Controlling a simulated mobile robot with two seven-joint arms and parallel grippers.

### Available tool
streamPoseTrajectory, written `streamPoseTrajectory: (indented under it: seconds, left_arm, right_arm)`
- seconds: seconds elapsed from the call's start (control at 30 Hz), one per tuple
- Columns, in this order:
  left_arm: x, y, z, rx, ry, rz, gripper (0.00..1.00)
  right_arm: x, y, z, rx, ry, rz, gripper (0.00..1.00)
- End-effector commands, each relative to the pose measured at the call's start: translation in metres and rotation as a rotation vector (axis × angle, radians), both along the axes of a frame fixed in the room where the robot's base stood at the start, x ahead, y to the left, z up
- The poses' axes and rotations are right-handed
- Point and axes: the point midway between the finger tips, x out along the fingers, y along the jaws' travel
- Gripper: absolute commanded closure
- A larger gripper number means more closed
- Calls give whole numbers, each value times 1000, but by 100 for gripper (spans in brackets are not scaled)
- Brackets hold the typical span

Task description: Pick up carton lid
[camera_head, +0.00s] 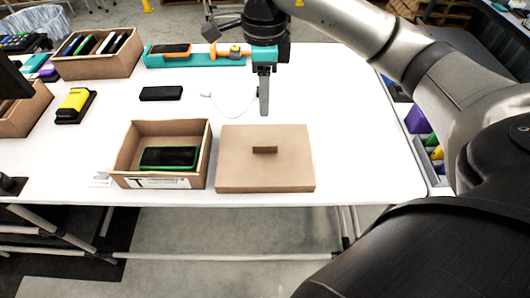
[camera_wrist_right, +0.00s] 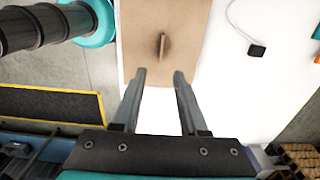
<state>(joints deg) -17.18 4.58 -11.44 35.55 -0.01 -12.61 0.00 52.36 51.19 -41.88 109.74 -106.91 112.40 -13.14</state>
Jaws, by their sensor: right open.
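The carton lid (camera_head: 265,175) is a flat brown cardboard square with a small raised handle (camera_head: 265,150) at its middle. It lies on the white table, right beside the open carton (camera_head: 208,160). My right gripper (camera_head: 264,110) is above and behind the lid in the head view, apart from it. In the right wrist view the two fingers (camera_wrist_right: 160,76) are spread and empty, with the lid (camera_wrist_right: 140,30) and its upright handle (camera_wrist_right: 162,47) ahead of them. The handle is roughly in line with the gap. My left gripper is not in view.
A green-edged black device (camera_head: 168,157) lies in the open carton. A black box (camera_head: 161,93), a yellow device (camera_head: 73,104) and a carton of devices (camera_head: 100,66) are further back. A thin white cable (camera_head: 232,112) lies behind the lid. The table to the lid's right is clear.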

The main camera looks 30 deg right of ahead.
Motion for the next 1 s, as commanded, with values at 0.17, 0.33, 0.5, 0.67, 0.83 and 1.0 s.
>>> streamPoseTrajectory:
  seconds: [0.17, 0.33, 0.5, 0.67, 0.83, 1.0]
  left_arm:
    - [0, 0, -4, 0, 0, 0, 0]
    - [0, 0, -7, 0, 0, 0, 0]
    - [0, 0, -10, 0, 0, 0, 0]
    - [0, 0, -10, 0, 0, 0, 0]
    - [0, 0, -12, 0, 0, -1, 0]
    - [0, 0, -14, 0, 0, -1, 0]
  right_arm:
    - [-2, -2, -30, -8, 10, -2, 57]
    - [-2, -2, -67, -5, 9, -3, 57]
    - [-1, -1, -92, -4, 6, -2, 57]
    - [0, -1, -101, -3, 4, -1, 57]
    - [1, -3, -123, -2, 8, -2, 57]
    - [2, -3, -146, -4, 6, -1, 57]
